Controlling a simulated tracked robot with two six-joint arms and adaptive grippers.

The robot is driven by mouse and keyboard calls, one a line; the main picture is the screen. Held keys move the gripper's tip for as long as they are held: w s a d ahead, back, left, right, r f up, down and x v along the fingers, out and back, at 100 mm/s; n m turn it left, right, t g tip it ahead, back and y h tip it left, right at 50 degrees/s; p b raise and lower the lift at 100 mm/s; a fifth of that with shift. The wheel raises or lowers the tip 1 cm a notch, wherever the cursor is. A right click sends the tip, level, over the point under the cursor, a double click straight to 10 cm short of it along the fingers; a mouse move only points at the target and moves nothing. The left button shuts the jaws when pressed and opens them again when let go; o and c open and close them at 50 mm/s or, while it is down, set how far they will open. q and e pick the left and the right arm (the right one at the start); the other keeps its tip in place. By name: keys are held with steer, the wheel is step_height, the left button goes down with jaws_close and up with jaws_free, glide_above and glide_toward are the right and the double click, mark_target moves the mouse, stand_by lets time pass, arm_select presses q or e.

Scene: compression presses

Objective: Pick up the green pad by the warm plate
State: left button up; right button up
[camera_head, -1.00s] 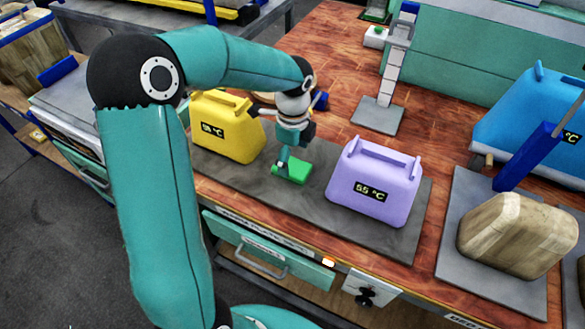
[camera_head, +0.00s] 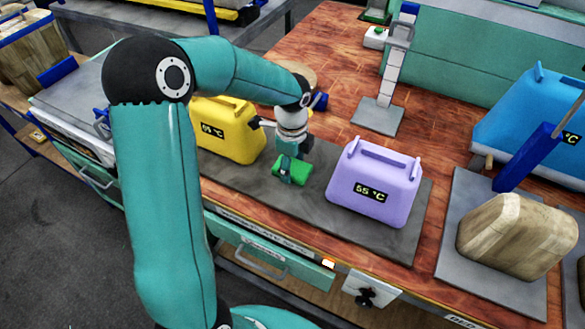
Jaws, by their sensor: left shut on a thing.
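The green pad (camera_head: 303,172) is small and bright green. It is at the grey plate (camera_head: 262,184) that runs along the bench's front, between a yellow canister and a purple canister. My left gripper (camera_head: 289,176) points down over the pad and is shut on it. The gripper's fingers hide part of the pad. I cannot tell whether the pad touches the plate. My right gripper is not in view.
The purple canister (camera_head: 372,170) reads 55 °C and stands on the right. A grey stand (camera_head: 380,115) is behind.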

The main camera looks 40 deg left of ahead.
mark_target(292, 167)
arm_select(q)
steer(key=shift+r, duration=0.1)
step_height(292, 167, up, 20)
steer(key=p, duration=0.1)
stand_by(0.4)
